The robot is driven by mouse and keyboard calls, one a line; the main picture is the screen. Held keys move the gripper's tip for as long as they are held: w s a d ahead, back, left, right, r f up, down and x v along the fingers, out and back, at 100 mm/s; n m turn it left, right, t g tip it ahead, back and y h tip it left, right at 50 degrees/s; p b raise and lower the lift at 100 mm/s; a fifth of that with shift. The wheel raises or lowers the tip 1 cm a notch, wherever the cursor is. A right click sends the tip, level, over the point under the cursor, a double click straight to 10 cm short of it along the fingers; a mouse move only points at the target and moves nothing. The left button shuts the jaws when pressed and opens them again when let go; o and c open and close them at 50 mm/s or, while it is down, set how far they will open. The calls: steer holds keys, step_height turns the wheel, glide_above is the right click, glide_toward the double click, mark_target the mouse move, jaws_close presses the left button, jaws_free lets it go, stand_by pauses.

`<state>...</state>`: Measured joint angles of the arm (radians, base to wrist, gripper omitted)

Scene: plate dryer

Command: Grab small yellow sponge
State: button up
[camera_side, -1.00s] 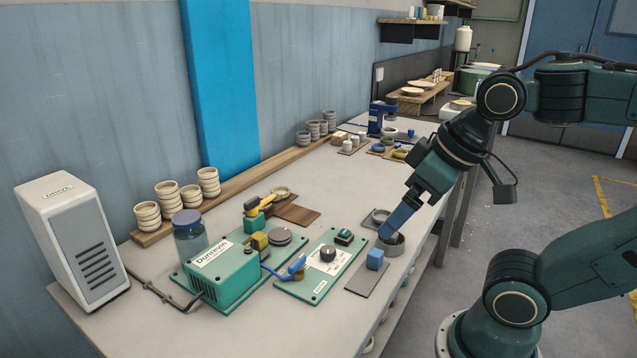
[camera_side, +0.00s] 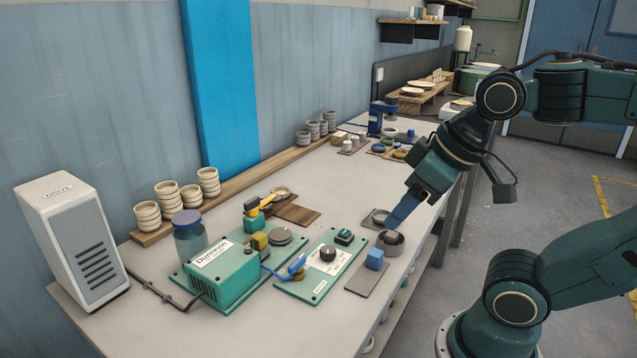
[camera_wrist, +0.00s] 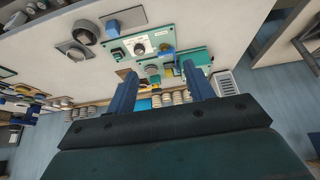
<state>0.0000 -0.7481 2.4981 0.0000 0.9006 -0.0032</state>
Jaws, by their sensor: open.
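A yellow patch (camera_wrist: 169,73) that may be the same block shows between the fingers in the wrist view. My gripper (camera_side: 393,224) is open and empty, pointing down to the left over the bench near a grey round cup (camera_side: 391,243). It is well to the right of the yellow block. In the wrist view the two blue fingers of my gripper (camera_wrist: 160,69) are spread apart.
A blue block (camera_side: 375,259) sits on a dark mat (camera_side: 366,281) beside the cup. A green panel with a knob (camera_side: 328,254) lies between the machine and the mat.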

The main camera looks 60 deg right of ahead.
steer(key=w+r+n+g, duration=0.1)
steer(key=w+r+n, duration=0.25)
steer(key=w, duration=0.35)
steer(key=n+g, duration=0.5)
steer(key=n, duration=1)
glide_above(258, 236)
step_height(258, 236, down, 8)
steer(key=r, duration=0.1)
steer(key=shift+d+f+m, duration=0.1)
steer(key=shift+f+m, duration=0.15)
steer(key=shift+f, duration=4.3)
steer(key=shift+f, duration=2.6)
